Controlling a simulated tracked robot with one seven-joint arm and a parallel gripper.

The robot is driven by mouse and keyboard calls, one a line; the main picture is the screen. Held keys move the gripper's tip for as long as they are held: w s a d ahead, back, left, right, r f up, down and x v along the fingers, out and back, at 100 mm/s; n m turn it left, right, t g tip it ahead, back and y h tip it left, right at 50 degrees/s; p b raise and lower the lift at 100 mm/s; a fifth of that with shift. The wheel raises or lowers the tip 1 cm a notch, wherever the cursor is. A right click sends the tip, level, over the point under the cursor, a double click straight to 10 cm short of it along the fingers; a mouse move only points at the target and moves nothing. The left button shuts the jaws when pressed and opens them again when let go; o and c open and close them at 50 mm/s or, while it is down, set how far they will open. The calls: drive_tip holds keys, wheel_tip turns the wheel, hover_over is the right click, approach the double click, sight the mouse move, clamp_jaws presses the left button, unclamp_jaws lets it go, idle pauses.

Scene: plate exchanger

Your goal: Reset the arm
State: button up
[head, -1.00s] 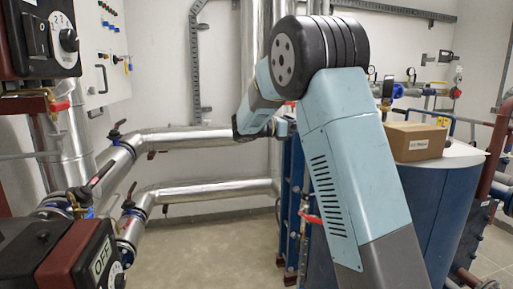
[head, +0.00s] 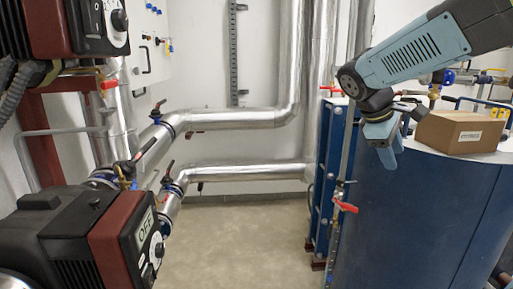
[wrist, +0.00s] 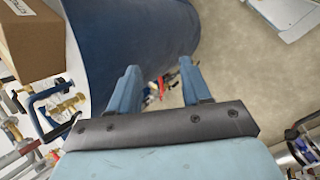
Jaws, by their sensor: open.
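My gripper (head: 391,158) is in the right part of the head view, pointing down in front of the blue tank (head: 420,215), left of the cardboard box (head: 460,132). My arm is bent, with a light blue link reaching in from the upper right. In the wrist view, the two light blue fingers of my gripper (wrist: 160,78) stand apart with nothing between them. The dark blue tank (wrist: 130,35) and the cardboard box (wrist: 30,38) show beyond them. I cannot tell the exact gap between the fingers and the tank.
A blue plate exchanger (head: 334,160) with red-handled valves stands left of the tank. Silver pipes (head: 235,118) run along the back wall. Pumps, one marked OFF (head: 125,235), are at the left. The floor (head: 235,245) in the middle is clear.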

drive_tip(key=s+a+f+m+t+y, duration=0.2)
drive_tip(key=s+a+m+y, duration=0.1)
drive_tip(key=s, duration=0.4)
drive_tip(key=s+a+f+m+t+y, duration=0.1)
drive_tip(key=s+a+m+t+y, duration=0.1)
drive_tip(key=s+a+m, duration=0.3)
drive_tip(key=shift+s+a+f+m+y, duration=0.35)
drive_tip(key=shift+s+y, duration=0.25)
drive_tip(key=shift+s, duration=0.45)
